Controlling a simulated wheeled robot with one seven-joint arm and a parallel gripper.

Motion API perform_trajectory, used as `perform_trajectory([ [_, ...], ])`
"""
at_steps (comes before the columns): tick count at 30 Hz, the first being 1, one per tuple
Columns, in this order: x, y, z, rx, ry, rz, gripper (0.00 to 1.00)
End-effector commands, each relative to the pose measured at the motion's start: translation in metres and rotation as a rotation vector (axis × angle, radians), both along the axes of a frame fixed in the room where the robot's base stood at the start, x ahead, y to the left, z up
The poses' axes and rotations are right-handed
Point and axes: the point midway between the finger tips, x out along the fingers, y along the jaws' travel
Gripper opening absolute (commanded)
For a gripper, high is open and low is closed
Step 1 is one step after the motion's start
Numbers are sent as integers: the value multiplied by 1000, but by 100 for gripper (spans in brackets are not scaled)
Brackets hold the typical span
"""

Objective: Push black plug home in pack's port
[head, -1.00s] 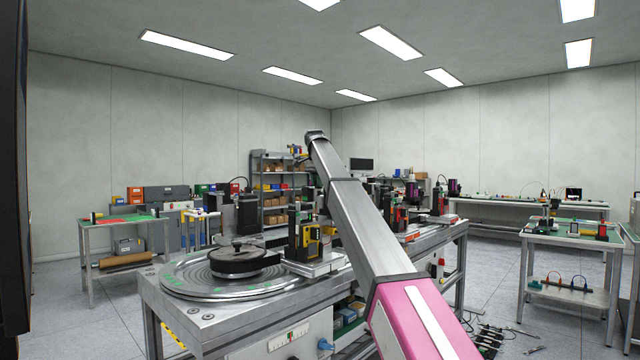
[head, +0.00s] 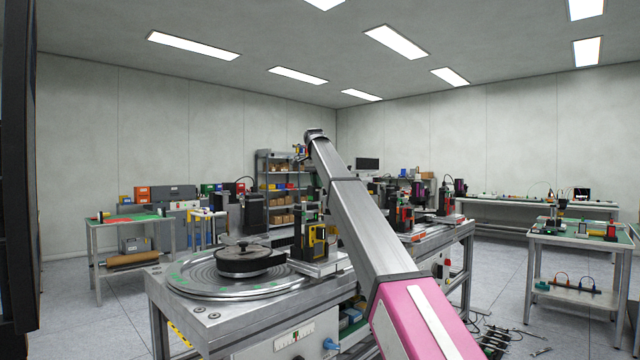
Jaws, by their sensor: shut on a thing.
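My arm (head: 370,235) runs from the bottom right up to a bend near the middle of the head view. My gripper does not show; it is out of sight beyond or behind the arm. I cannot make out the black plug, the pack or its port. A workbench (head: 190,318) stands in front of me, partly covered by my arm. A black and yellow upright device (head: 318,243) is on it, just left of the arm.
A round metal turntable (head: 190,280) carries a black disc (head: 240,264) on the bench's left part. A table with a green top (head: 125,220) stands at left, a shelf rack (head: 268,185) behind, a two-level cart (head: 572,248) at right. Cables and small parts lie on the floor at lower right.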

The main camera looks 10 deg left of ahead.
Motion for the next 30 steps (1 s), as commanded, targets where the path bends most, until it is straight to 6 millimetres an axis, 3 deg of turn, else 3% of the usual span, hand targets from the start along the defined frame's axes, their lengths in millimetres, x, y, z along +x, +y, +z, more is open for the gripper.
perform_trajectory([
  [30,-39,20,0,0,0,0,0],
])
